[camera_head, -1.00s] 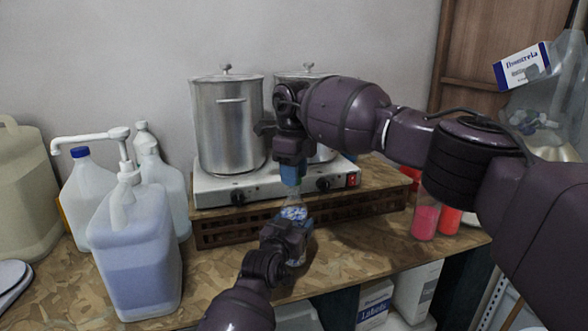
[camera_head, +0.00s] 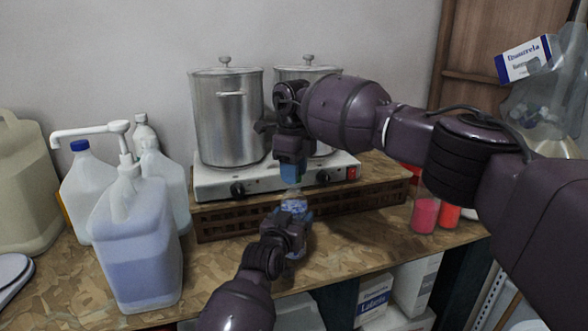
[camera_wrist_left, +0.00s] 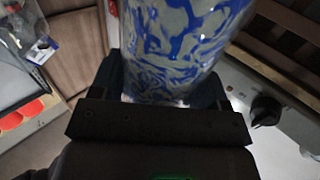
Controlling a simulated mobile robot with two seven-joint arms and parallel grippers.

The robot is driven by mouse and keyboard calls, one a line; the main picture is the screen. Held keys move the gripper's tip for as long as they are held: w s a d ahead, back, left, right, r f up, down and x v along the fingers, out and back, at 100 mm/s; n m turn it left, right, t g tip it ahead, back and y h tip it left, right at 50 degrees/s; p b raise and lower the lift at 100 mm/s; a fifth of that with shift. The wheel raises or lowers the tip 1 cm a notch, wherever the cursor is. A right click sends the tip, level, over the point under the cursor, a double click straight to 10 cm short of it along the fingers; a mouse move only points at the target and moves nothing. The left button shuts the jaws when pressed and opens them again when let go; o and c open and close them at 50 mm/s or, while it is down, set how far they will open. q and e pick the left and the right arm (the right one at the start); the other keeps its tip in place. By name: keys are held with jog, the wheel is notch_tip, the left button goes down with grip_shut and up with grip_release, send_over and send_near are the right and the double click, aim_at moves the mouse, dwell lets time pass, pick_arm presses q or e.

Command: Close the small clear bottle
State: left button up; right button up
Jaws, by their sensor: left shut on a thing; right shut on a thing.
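The small clear bottle (camera_head: 294,207), with a blue and white label, stands upright near the front of the stove. My left gripper (camera_head: 288,224) is shut around its lower body. In the left wrist view the bottle (camera_wrist_left: 178,45) fills the top middle, between the jaws of my left gripper (camera_wrist_left: 165,95). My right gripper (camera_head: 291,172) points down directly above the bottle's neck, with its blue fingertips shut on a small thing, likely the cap. The fingers hide that thing, and I cannot tell whether it touches the bottle's mouth.
Two steel pots, the front one (camera_head: 228,118) clearest, stand on a white stove (camera_head: 215,185) behind the bottle. A blue-filled pump jug (camera_head: 138,245) and other jugs stand at left. Red containers (camera_head: 425,213) are at right. The wooden counter (camera_head: 345,250) is bare right of my left gripper.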

jog(key=shift+f, duration=0.35)
